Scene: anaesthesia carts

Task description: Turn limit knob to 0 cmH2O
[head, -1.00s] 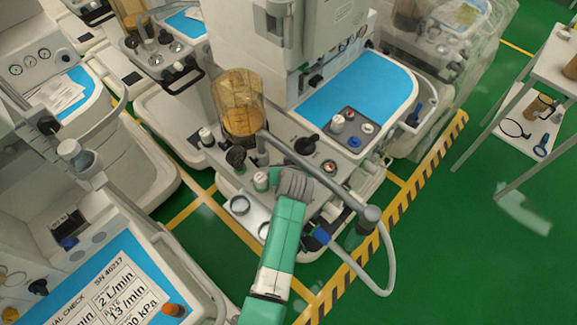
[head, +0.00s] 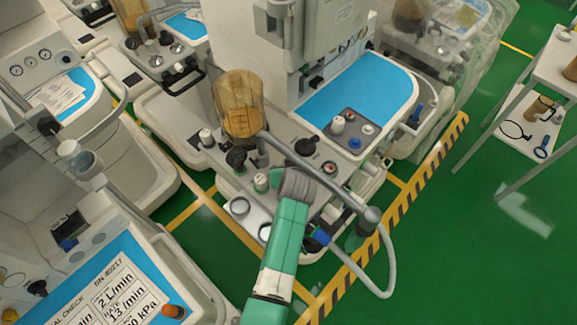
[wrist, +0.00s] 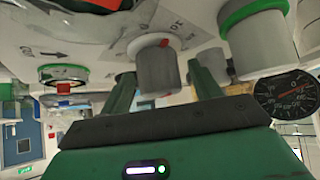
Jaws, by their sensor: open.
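In the wrist view a grey cylindrical knob (wrist: 157,70) with a pale collar and small red marks stands out from a light panel printed with lettering and an arrow. It appears to be the limit knob, but its scale is too unclear to read. My gripper (wrist: 163,82) is open, with one green finger on each side of the knob in the picture. I cannot tell whether either finger touches it. In the head view my green arm with its grey wrist (head: 297,185) reaches over the front of the middle cart, and hides the fingertips and knob.
A green-ringed cylinder (wrist: 256,40) and a black dial gauge (wrist: 284,94) are close on the right in the wrist view. In the head view a grey hose (head: 335,188) arches beside my wrist, and an amber bellows (head: 238,103) stands behind it.

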